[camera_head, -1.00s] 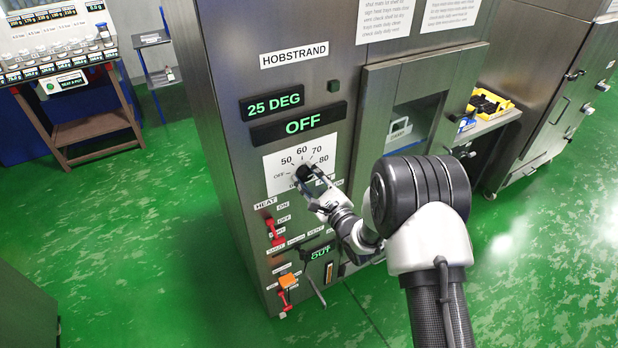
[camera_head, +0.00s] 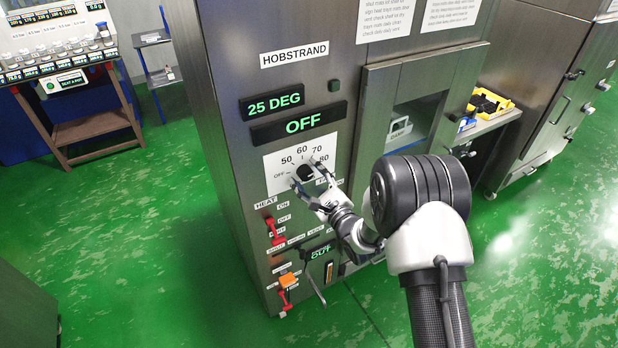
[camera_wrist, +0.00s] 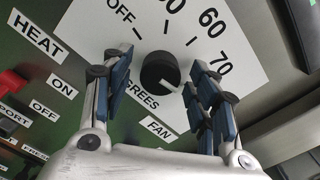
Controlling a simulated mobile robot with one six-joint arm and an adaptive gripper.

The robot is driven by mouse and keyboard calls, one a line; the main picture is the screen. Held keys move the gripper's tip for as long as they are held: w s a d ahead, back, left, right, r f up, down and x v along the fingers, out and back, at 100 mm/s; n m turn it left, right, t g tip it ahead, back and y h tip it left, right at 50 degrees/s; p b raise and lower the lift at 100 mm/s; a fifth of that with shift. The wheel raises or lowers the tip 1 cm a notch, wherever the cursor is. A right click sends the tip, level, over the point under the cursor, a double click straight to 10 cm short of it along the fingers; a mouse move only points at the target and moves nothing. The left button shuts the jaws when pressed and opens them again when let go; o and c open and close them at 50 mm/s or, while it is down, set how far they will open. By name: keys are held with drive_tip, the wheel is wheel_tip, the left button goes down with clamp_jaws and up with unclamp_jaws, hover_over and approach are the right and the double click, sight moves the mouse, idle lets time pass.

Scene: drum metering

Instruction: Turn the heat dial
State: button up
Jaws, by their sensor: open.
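The heat dial (camera_head: 305,172) is a round black knob on a white scale plate marked OFF, 50, 60, 70 and 80, on the steel cabinet front. In the wrist view the dial (camera_wrist: 159,71) shows between the fingers, with a pale mark on its lower right edge. My gripper (camera_head: 306,174) is open at the plate, one finger on each side of the dial. In the wrist view my gripper (camera_wrist: 160,80) shows gaps between both fingers and the dial. Above it the displays read 25 DEG (camera_head: 275,104) and OFF (camera_head: 303,124).
A red HEAT switch (camera_head: 273,230) sits below and left of the dial. An orange-topped red lever (camera_head: 287,286) is lower down. A hatch with a window (camera_head: 404,122) is on the right. Green floor (camera_head: 150,240) lies open to the left.

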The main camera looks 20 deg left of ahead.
drive_tip(key=shift+s+d, duration=0.1)
drive_tip(key=v, duration=1.1)
drive_tip(key=shift+s+d, duration=0.25)
drive_tip(key=shift+d, duration=0.1)
